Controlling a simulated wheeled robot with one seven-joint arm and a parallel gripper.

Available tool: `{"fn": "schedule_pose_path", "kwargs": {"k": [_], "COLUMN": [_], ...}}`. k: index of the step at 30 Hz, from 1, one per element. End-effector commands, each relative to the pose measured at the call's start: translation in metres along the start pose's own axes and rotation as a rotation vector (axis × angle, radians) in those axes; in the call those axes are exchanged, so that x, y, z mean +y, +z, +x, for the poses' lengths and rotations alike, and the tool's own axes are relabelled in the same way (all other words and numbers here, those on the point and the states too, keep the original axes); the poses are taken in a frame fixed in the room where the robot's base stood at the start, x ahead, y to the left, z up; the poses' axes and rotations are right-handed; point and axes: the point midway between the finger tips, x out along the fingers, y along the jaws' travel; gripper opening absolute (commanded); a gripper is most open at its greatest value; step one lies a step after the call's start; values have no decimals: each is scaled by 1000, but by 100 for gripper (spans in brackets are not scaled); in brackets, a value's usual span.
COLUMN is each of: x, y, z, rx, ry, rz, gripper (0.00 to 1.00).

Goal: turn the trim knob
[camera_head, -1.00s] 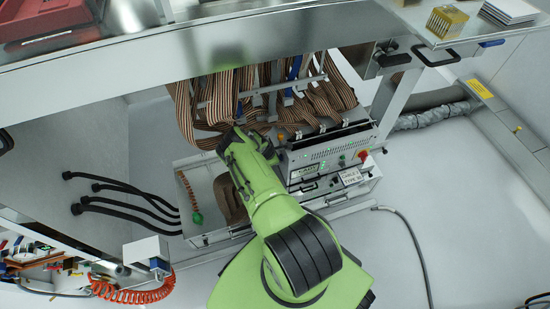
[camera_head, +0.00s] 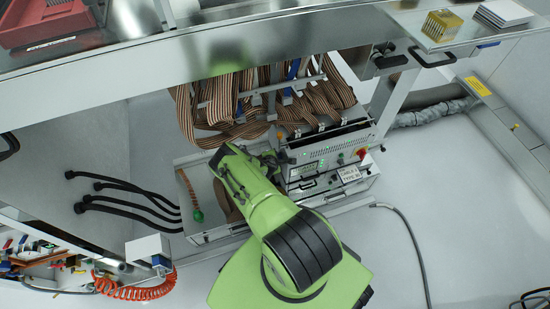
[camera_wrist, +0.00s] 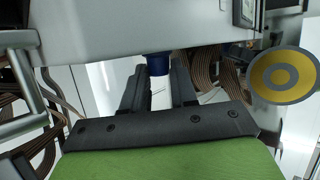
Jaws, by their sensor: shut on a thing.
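A dark blue round knob (camera_wrist: 158,64) sticks out below a pale grey panel (camera_wrist: 150,25) in the wrist view. My gripper (camera_wrist: 159,78) has one black finger on each side of the knob, and it is shut on it. In the head view my green wrist is at the left side of the grey test unit (camera_head: 330,150), with the gripper (camera_head: 272,160) reaching toward the unit's front. The knob is hidden in the head view by my arm, and its turn angle cannot be read.
Striped ribbon cables (camera_head: 225,100) hang behind the unit. A red button (camera_head: 362,153) and a label (camera_head: 350,175) are on its right front. Thick black cables (camera_head: 125,205) lie at left. A round grey and yellow disc (camera_wrist: 284,75) stands right of my gripper.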

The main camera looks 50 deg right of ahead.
Motion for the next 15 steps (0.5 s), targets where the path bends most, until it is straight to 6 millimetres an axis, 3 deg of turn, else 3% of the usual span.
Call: {"fn": "schedule_pose_path", "kwargs": {"k": [2,3,7,15], "x": [0,0,0,0], "y": [1,1,1,1], "z": [0,0,0,0], "rx": [-3,-3,-3,-1], "ry": [0,0,-1,-2], "rz": [-3,-3,-2,-1], "gripper": [0,30,50,53]}}
